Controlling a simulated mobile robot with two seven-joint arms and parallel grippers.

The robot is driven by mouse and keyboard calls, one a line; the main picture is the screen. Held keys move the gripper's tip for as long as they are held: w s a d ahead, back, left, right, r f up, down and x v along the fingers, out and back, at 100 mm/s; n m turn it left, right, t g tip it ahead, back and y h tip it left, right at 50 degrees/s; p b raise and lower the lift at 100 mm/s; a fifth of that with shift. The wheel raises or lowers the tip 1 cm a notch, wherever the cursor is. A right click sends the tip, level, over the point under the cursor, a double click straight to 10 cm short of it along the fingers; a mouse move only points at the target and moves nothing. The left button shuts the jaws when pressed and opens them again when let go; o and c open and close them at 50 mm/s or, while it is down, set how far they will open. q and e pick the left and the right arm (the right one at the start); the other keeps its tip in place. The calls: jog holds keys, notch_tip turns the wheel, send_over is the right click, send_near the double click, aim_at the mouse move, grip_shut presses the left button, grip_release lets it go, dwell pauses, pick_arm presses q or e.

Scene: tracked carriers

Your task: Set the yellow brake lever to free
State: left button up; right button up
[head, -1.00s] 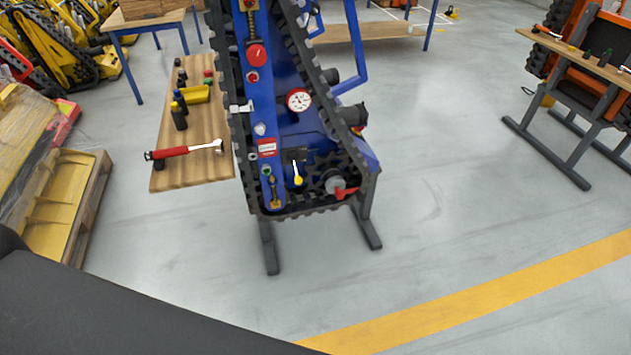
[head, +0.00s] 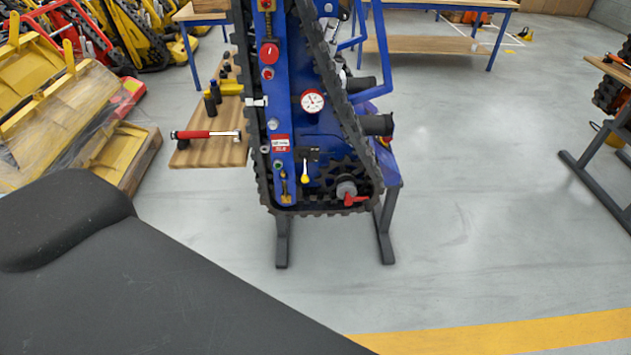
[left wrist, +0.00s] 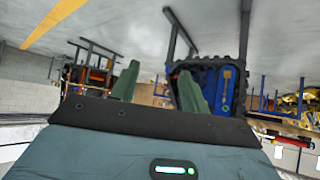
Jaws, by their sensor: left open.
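The yellow brake lever (head: 305,173) is small, with a yellow knob at its lower end. It hangs downward from a black mount on the lower front of the blue tracked carrier (head: 315,140), between a blue upright and a cogwheel. My left gripper (left wrist: 158,67) shows only in the left wrist view. Its two green-grey fingers are apart with nothing between them. The blue carrier also appears there (left wrist: 212,75), upside down, beyond the fingers and well away from them. I cannot make out the lever surely in that view. My right gripper is not in view.
A red handle (head: 355,200) sits right of the lever, with a gauge (head: 312,101) above. A pallet with yellow parts (head: 120,160) stands left. The floor before the carrier is clear.

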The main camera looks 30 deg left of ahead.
pick_arm(q)
jog(key=w+a+f+n+y+b, duration=0.1)
jog(key=w+a+f+b, duration=0.3)
jog(key=w+f+b, duration=0.3)
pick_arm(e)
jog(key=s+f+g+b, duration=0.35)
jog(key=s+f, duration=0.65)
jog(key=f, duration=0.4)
pick_arm(q)
jog(key=n+t+y+b, duration=0.7)
jog(key=n+y+b, duration=0.1)
jog(key=b, duration=0.7)
send_near(304, 182)
jog(key=x, duration=0.3)
jog(key=shift+w+n, duration=0.3)
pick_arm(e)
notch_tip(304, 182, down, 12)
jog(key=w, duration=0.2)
pick_arm(q)
jog(key=shift+w+a+r, duration=0.1)
jog(key=shift+w, duration=0.05)
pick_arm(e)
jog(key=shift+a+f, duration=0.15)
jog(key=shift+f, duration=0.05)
